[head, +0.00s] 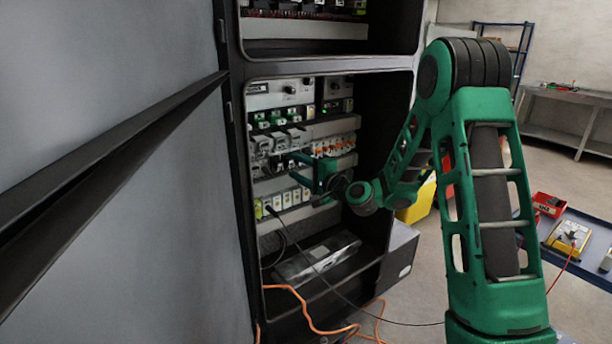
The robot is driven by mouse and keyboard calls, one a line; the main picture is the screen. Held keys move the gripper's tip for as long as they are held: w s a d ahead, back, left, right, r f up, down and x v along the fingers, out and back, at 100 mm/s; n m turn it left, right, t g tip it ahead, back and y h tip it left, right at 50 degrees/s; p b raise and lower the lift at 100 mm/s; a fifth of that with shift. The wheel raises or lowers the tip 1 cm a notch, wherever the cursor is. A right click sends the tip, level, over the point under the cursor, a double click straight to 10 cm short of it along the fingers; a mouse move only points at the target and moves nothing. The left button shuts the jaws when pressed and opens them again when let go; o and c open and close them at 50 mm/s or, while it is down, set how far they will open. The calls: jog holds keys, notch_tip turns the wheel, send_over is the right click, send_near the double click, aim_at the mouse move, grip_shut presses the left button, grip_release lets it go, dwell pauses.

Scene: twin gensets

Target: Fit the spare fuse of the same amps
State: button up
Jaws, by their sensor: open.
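My gripper (303,170) is at the end of my green arm, inside the open cabinet (420,60) in the head view. It is open, in front of the rows of modules. A row of white, fuse-holder-like modules (283,200) with yellow-green marks sits just below and left of it. Grey modules (280,142) sit above and left of it. I cannot tell whether the fingers touch any module. No loose fuse can be made out, and amp markings are too small to read. My wrist hides part of the panel on the right.
A grey cabinet door (110,180) fills the left. Orange cables (318,322) hang at the cabinet's foot, and a thin black cable crosses low. A blue-topped surface at right holds a red box (549,204) and a yellow item (568,238). A bench (570,97) stands behind.

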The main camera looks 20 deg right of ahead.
jog(key=s+d+f+n+g+h, duration=0.15)
jog(key=s+f+n+g, duration=0.3)
jog(key=s, duration=0.65)
jog(key=s+d+f+n+g+h, duration=0.1)
jog(key=s+d+f+n+g, duration=0.3)
jog(key=s, duration=0.8)
jog(key=s+d+r+g+h, duration=0.1)
jog(key=s+d, duration=0.3)
jog(key=s, duration=0.6)
jog(key=s+d+r+m+g+h, duration=0.1)
jog(key=s+d+g, duration=0.3)
jog(key=s, duration=0.6)
jog(key=s+d+r+g+h, duration=0.1)
jog(key=s+d+g+h, duration=0.1)
jog(key=s, duration=0.7)
jog(key=shift+s+d+g, duration=0.4)
jog(key=shift+d+g, duration=0.25)
jog(key=shift+d, duration=0.25)
jog(key=shift+r+m, duration=0.1)
jog(key=shift+m, duration=0.15)
